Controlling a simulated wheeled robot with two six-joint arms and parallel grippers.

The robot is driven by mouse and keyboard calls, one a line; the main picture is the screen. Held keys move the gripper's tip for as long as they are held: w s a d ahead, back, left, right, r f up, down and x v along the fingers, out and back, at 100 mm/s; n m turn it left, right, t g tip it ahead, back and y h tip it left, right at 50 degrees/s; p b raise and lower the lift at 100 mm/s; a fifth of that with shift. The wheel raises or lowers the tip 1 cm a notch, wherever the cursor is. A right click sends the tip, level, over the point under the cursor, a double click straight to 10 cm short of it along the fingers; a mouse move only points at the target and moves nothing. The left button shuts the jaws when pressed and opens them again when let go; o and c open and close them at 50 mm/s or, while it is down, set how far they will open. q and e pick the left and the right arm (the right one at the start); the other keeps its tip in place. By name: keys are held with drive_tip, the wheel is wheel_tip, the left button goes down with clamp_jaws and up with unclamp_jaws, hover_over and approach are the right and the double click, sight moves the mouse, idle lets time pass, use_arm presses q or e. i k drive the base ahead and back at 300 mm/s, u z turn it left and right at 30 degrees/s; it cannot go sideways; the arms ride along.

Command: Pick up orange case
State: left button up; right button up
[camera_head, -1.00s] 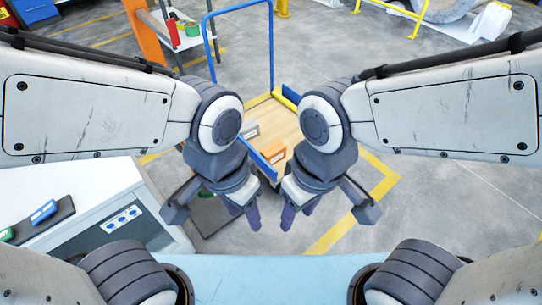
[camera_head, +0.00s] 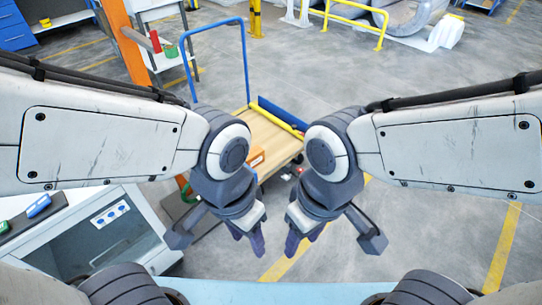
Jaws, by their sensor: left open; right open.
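An orange case (camera_head: 256,156) lies on the wooden deck of a cart, partly hidden behind my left arm. My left gripper (camera_head: 250,243) is open and empty, in front of the cart and nearer to me than the case. My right gripper (camera_head: 301,243) is open and empty, just right of the left one. Neither gripper touches the case.
The cart (camera_head: 272,137) has a blue handle and a blue and yellow edge. A white cabinet (camera_head: 150,232) stands at the left with a blue item (camera_head: 39,205) in a dark tray on top. A shelf with an orange post (camera_head: 123,40) stands behind. Open floor lies at the right.

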sight(256, 156)
drive_tip(key=z, duration=0.6)
drive_tip(key=i, duration=1.85)
drive_tip(key=u, duration=0.9)
drive_tip(key=i, duration=0.85)
drive_tip(key=u, duration=0.65)
